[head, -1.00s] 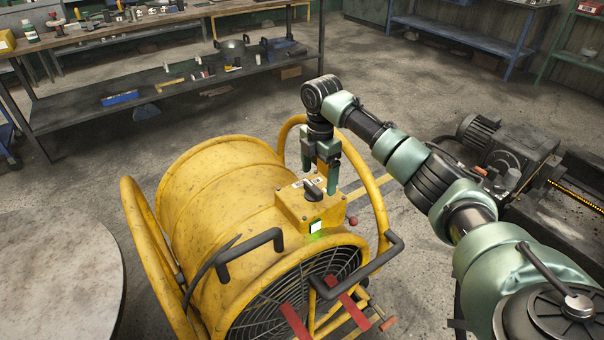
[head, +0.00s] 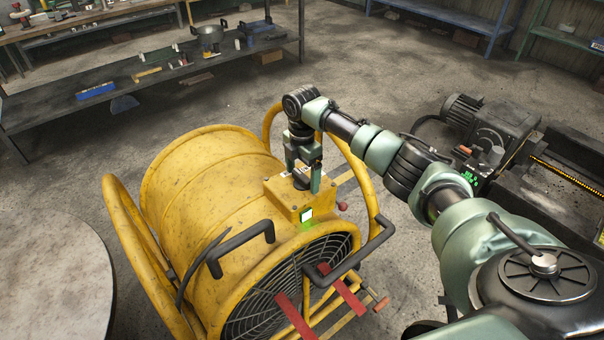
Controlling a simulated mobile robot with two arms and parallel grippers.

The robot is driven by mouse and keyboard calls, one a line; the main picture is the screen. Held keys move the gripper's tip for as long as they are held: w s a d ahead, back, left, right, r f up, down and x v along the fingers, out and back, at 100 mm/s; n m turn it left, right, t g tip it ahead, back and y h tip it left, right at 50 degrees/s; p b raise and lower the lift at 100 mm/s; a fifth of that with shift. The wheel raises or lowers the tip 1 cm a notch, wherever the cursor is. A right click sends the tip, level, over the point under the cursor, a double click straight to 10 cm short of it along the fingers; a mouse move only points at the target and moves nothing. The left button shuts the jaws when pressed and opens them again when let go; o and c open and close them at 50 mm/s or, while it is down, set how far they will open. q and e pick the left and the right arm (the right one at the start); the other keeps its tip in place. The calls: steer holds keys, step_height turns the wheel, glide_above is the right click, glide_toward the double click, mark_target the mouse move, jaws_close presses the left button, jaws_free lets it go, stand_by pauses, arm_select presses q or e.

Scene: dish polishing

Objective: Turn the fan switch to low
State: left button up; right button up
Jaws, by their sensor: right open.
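The yellow drum fan (head: 205,190) stands on the floor in the middle of the head view. Its yellow switch box (head: 285,203) sits on top near the front grille, with a lit white-green indicator (head: 306,215) on its front face. The black rotary switch knob (head: 301,181) on the box is mostly hidden by my right gripper, so its setting cannot be read. My right gripper (head: 303,180) points down at the knob with its fingers open on either side of it; I cannot tell whether they touch it. My left gripper is not in view.
A round table (head: 50,270) stands at the left. A dark workbench with a shelf (head: 150,85) is behind the fan. A motor and machine (head: 490,130) lie to the right.

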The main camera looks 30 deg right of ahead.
steer(key=shift+c, duration=0.3)
steer(key=c, duration=1.3)
steer(key=shift+r+m+p, duration=0.25)
steer(key=shift+m+p, duration=0.35)
steer(key=shift+p, duration=0.45)
steer(key=m+p, duration=0.2)
steer(key=shift+a+p, duration=0.1)
steer(key=shift+p, duration=0.25)
steer(key=m+p, duration=0.2)
steer(key=m, duration=0.1)
steer(key=shift+w+f+m+p, duration=0.1)
steer(key=shift+f+m+p, duration=0.05)
steer(key=shift+m+p, duration=0.9)
steer(key=shift+m, duration=0.35)
steer(key=o, duration=1.4)
steer(key=shift+c, duration=0.2)
